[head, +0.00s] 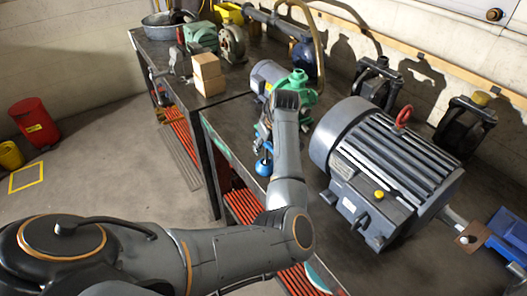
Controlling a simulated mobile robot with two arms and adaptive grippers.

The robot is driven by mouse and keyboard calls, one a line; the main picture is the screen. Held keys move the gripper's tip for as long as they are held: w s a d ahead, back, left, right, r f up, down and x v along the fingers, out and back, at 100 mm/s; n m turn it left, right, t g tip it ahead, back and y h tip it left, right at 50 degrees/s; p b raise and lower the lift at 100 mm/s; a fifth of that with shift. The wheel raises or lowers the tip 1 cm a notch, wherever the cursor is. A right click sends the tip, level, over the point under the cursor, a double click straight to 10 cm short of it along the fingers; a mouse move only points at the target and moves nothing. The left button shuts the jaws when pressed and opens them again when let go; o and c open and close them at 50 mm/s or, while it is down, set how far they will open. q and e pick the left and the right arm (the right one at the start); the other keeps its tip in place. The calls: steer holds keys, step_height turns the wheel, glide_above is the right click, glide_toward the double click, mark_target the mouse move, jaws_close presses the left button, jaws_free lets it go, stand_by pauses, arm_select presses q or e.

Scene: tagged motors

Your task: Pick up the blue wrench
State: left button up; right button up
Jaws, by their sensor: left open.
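A small blue object (264,165) lies near the front edge of the dark workbench, left of the big grey motor; I cannot tell from its shape whether it is the blue wrench. No other thing in view is clearly a wrench. My left arm reaches in from the lower left and over the bench edge. My left gripper (265,133) is open just above the blue object, partly hidden behind my own wrist. I cannot tell whether its fingers touch the object. My right gripper is not in view.
A large grey motor (385,172) with a red ring fills the bench's right. A green pump (298,82) and grey-blue motor (265,77) stand behind my wrist. A blue vise (508,236) is at right. The left floor is mostly clear.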

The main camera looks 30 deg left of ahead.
arm_select(q)
steer(key=shift+d+r, duration=0.15)
steer(key=shift+d, duration=0.05)
steer(key=shift+c, duration=0.4)
steer(key=shift+s, duration=0.1)
steer(key=c, duration=0.7)
jaws_close()
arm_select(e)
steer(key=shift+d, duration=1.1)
arm_select(q)
step_height(320, 180, up, 9)
steer(key=b, duration=0.2)
steer(key=shift+a+b, duration=0.1)
steer(key=shift+b, duration=0.2)
steer(key=shift+r, duration=0.5)
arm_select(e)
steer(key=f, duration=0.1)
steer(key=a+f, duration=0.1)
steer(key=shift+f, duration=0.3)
